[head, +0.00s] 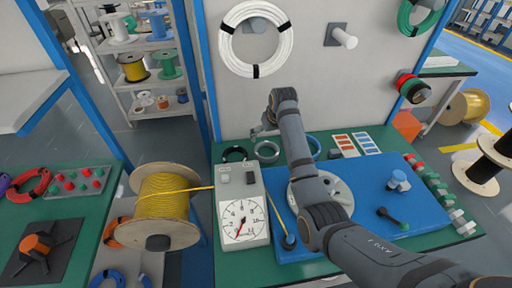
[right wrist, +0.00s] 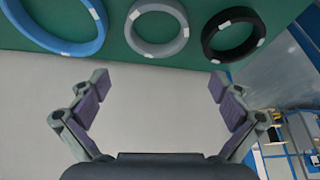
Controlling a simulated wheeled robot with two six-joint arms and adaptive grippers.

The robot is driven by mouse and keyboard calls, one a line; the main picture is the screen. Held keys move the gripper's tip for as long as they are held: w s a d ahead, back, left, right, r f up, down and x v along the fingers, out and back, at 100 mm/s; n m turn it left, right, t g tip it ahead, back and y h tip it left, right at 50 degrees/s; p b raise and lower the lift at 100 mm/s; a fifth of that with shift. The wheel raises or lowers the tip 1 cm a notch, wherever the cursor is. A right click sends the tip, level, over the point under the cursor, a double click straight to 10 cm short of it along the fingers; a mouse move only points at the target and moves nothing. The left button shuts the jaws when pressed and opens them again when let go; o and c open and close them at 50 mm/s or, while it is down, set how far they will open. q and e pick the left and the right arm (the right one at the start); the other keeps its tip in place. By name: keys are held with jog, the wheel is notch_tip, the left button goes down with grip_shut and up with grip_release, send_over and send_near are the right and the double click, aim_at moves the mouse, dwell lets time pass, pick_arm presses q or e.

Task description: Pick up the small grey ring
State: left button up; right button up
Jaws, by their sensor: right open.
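The small grey ring (head: 268,160) lies on the green bench top, between a black ring (head: 226,157) and a blue ring (head: 318,146). In the right wrist view the grey ring (right wrist: 158,50) is at the top middle, with the blue ring (right wrist: 62,46) on its left and the black ring (right wrist: 232,54) on its right. My right gripper (head: 262,131) is just behind and above the grey ring in the head view. In the wrist view its fingers (right wrist: 158,82) are wide apart with nothing between them. My left gripper is not in view.
A grey dial gauge box (head: 242,213) stands left of a blue mat (head: 300,248). A yellow cable spool (head: 163,205) is further left. The wall panel (head: 300,100) rises close behind the rings. Colour swatch cards (head: 357,143) lie to the right of the rings.

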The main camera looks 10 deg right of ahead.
aim_at(268, 141)
jog(key=x, duration=0.4)
jog(key=shift+s+d+f, duration=0.15)
jog(key=shift+d+f, duration=0.05)
jog(key=shift+f, duration=0.2)
jog(key=shift+d+f, duration=0.1)
jog(key=shift+f, duration=0.6)
jog(key=x, duration=0.3)
jog(key=shift+f, duration=0.3)
jog(key=shift+r, duration=0.1)
jog(key=shift+c, duration=1.3)
jog(key=c, duration=0.5)
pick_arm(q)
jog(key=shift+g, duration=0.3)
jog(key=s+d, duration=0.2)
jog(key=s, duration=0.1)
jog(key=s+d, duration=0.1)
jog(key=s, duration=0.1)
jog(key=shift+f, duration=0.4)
